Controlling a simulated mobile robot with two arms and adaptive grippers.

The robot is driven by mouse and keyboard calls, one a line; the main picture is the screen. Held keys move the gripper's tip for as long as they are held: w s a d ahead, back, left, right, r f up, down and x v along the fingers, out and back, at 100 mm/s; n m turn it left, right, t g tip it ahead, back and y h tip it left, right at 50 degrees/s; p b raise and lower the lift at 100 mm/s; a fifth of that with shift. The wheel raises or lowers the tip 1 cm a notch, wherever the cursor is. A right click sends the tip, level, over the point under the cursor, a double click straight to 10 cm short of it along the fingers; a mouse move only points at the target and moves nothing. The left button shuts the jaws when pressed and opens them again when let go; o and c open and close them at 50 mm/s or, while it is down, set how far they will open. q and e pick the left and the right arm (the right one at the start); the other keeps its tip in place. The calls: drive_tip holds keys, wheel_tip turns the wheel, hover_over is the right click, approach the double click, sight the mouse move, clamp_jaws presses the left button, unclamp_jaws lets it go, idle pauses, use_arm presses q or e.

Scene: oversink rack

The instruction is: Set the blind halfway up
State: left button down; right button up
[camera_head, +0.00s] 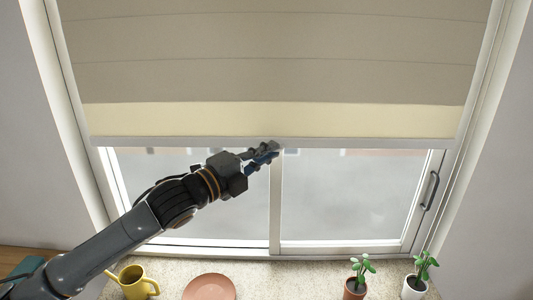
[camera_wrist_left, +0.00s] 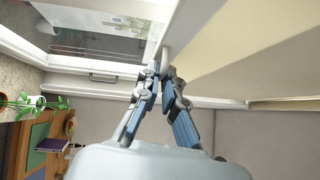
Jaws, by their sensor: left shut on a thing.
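The beige blind (camera_head: 270,60) hangs over the upper part of the window, with a paler band above its light bottom bar (camera_head: 360,143). Its lower edge is roughly midway down the window opening. My left gripper (camera_head: 272,150) is at the middle of the bottom bar. In the left wrist view the fingers (camera_wrist_left: 163,72) are closed on a small pale tab or pull (camera_wrist_left: 166,54) at the bar's edge. The blind's fabric (camera_wrist_left: 235,50) fills the upper right there. My right gripper is in neither view.
The window (camera_head: 345,195) below the blind has a dark handle (camera_head: 430,190) at right. On the speckled sill stand a yellow watering can (camera_head: 134,283), a terracotta dish (camera_head: 209,288) and two potted plants (camera_head: 357,275) (camera_head: 419,275).

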use_arm(q)
drive_tip(key=c, duration=1.5)
unclamp_jaws()
drive_tip(key=v, duration=1.2)
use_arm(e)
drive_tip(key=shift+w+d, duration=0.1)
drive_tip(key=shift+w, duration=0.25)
use_arm(q)
drive_tip(key=shift+d+f, duration=0.1)
drive_tip(key=shift+f, duration=0.05)
